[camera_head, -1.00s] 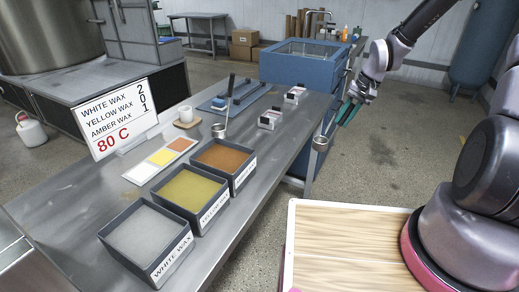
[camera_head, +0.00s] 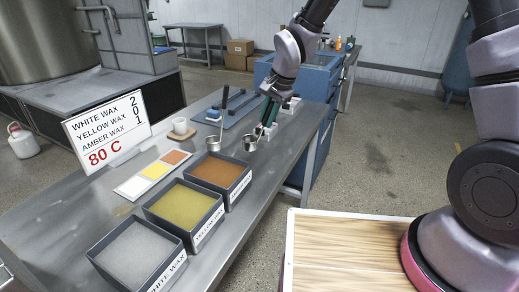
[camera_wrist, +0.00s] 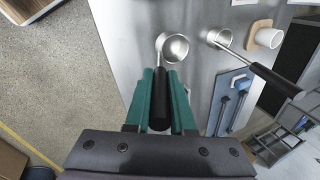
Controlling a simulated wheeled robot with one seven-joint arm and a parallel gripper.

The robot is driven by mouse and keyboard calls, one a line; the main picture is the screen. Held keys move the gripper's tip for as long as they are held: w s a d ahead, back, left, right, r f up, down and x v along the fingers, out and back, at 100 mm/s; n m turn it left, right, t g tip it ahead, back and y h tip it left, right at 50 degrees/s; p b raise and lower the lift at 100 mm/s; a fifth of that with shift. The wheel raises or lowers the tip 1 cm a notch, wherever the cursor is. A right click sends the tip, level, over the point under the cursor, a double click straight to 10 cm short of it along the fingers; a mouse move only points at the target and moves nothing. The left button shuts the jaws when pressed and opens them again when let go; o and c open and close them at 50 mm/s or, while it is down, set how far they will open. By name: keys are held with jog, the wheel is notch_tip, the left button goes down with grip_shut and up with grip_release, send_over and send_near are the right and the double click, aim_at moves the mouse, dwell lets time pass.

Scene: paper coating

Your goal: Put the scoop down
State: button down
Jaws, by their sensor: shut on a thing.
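My gripper (camera_head: 267,115) is over the far part of the steel table (camera_head: 262,185). Its teal fingers (camera_wrist: 160,95) are shut on the black handle of a metal scoop. This scoop's round bowl (camera_head: 250,143) points toward the camera and looks empty in the wrist view (camera_wrist: 175,48). It is at or just above the table; I cannot tell whether it touches. A second metal scoop (camera_head: 213,143) stands on the table just left of it, apart from it. The second scoop's black handle (camera_wrist: 275,82) slants away in the wrist view.
Trays of amber wax (camera_head: 217,173), yellow wax (camera_head: 183,203) and white wax (camera_head: 135,255) line the table's near side. A white cup (camera_head: 180,125) on a wooden coaster, a blue mat (camera_head: 238,112) and a sign (camera_head: 106,130) stand beyond. A blue machine (camera_head: 318,80) is behind my gripper.

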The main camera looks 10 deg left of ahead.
notch_tip(320, 180, down, 7)
dwell(0.4)
jog(key=c, duration=0.8)
grip_release()
jog(key=shift+f, duration=0.1)
jog(key=shift+o, duration=0.2)
